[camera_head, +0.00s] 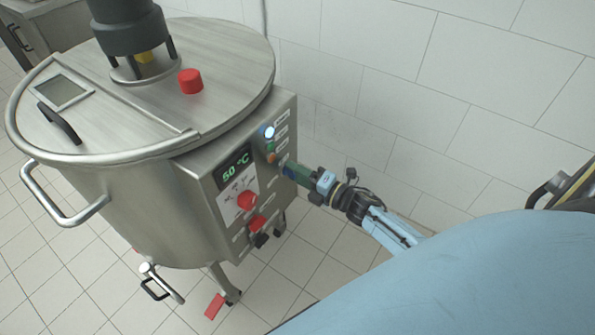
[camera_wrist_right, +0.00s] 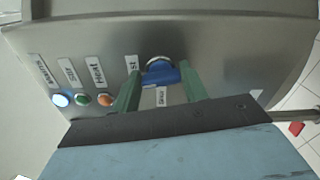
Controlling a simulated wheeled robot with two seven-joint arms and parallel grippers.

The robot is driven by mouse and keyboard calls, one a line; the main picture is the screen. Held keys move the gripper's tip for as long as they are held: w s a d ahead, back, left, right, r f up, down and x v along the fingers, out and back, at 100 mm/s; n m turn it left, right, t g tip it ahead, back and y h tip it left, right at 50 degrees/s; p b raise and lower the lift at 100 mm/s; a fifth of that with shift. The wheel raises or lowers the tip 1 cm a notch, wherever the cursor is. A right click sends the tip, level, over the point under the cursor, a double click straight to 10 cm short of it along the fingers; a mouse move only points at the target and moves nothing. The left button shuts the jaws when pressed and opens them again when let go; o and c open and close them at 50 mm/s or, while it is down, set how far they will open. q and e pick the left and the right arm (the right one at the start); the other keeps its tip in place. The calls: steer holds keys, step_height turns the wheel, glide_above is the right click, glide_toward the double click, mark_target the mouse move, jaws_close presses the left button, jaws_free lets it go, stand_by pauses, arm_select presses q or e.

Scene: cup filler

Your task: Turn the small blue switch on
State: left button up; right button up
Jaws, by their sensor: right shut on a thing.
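The small blue switch (camera_wrist_right: 161,74) is on the front face of the steel control box, beside a row of small labelled buttons. In the wrist view its blue knob sits between the two green fingers of my right gripper (camera_wrist_right: 159,80), which are shut on it. In the head view my right gripper (camera_head: 298,174) reaches the box from the right, and its fingers mostly hide the switch. My left gripper is not in view.
The control box (camera_head: 212,184) is on a large steel kettle (camera_head: 120,215). It carries a temperature display (camera_head: 236,165) reading 50 °C, a red knob (camera_head: 247,201), a lower red switch (camera_head: 257,223) and a lit white-blue button (camera_head: 269,132). A tiled wall (camera_head: 400,100) stands behind.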

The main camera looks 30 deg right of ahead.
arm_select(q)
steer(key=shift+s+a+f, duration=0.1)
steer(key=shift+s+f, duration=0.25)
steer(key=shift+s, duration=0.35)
arm_select(e)
steer(key=shift+m, duration=1.1)
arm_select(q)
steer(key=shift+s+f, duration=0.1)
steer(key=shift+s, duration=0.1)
arm_select(e)
steer(key=shift+f, duration=0.1)
steer(key=o, duration=1)
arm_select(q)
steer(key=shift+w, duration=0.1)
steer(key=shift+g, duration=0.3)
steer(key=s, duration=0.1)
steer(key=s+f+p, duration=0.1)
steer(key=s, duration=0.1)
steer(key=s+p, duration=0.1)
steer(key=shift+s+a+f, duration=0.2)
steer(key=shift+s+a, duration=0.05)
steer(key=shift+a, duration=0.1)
arm_select(e)
steer(key=v, duration=1.3)
steer(key=shift+s+d, duration=0.15)
steer(key=shift+s, duration=0.05)
